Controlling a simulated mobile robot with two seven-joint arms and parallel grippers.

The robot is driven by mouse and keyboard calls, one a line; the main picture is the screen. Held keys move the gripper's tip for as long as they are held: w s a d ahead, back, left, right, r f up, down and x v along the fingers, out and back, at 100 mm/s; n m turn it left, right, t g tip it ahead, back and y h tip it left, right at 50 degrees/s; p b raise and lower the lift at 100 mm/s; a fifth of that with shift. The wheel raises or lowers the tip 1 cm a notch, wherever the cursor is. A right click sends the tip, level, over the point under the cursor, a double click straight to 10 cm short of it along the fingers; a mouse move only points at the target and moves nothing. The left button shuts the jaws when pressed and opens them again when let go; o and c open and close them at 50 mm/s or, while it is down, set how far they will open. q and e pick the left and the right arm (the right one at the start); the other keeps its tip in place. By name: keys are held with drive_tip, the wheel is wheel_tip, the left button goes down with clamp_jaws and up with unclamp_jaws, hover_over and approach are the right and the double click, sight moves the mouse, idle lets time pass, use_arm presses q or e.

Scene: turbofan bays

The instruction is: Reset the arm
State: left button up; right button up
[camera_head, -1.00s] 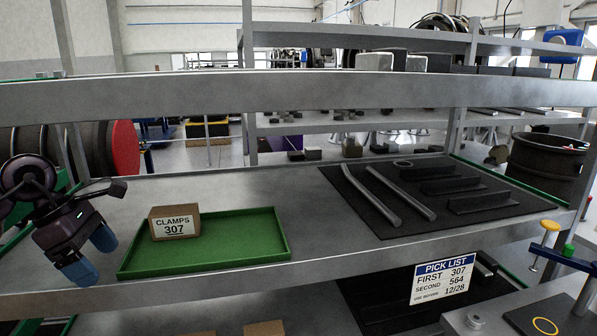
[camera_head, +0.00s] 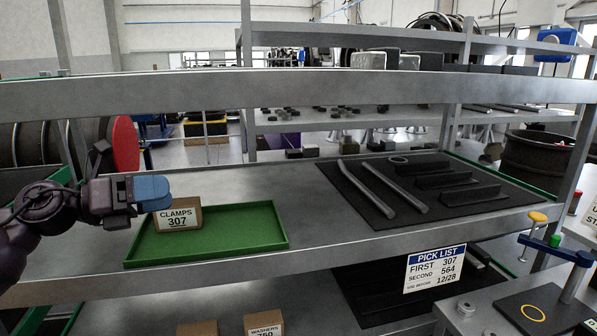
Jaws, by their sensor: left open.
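My left gripper (camera_head: 152,190) comes in from the left, in front of the shelf, with its blue fingertips pointing right. It is open, seen nearly side-on, and nothing shows between its fingers. Its fingertips overlap the upper left corner of a brown box labelled CLAMPS 307 (camera_head: 178,222) in the picture; I cannot tell how near they are in depth. The box stands upright at the left end of a green tray (camera_head: 245,242) on the middle shelf (camera_head: 297,187). My right gripper is not in view.
A dark mat (camera_head: 440,203) with grey bars and brackets lies on the shelf's right side. A PICK LIST card (camera_head: 434,268) hangs below the shelf edge. Brown boxes, one labelled WASHERS (camera_head: 264,325), sit lower down. A shelf beam (camera_head: 300,90) crosses above. The tray's right part is empty.

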use_arm(q)
drive_tip(key=s+a+f+n+t+y, duration=0.15)
drive_tip(key=f+n+t+y, duration=0.25)
drive_tip(key=f+n, duration=0.5)
drive_tip(key=a+f+n+t+y, duration=0.2)
drive_tip(key=f+n+t+y, duration=0.15)
drive_tip(key=f+n, duration=0.6)
drive_tip(key=a+f+n+t+y, duration=0.25)
drive_tip(key=f+n+y, duration=0.3)
drive_tip(key=n, duration=0.75)
drive_tip(key=s+d+f+n+g+y, duration=0.2)
drive_tip(key=s+f+n+g, duration=0.3)
drive_tip(key=s+f, duration=1.7)
drive_tip(key=s+n+y, duration=0.1)
drive_tip(key=n, duration=0.3)
drive_tip(key=shift+f+g, duration=0.3)
drive_tip(key=shift+f, duration=0.05)
drive_tip(key=shift+w+d, duration=0.1)
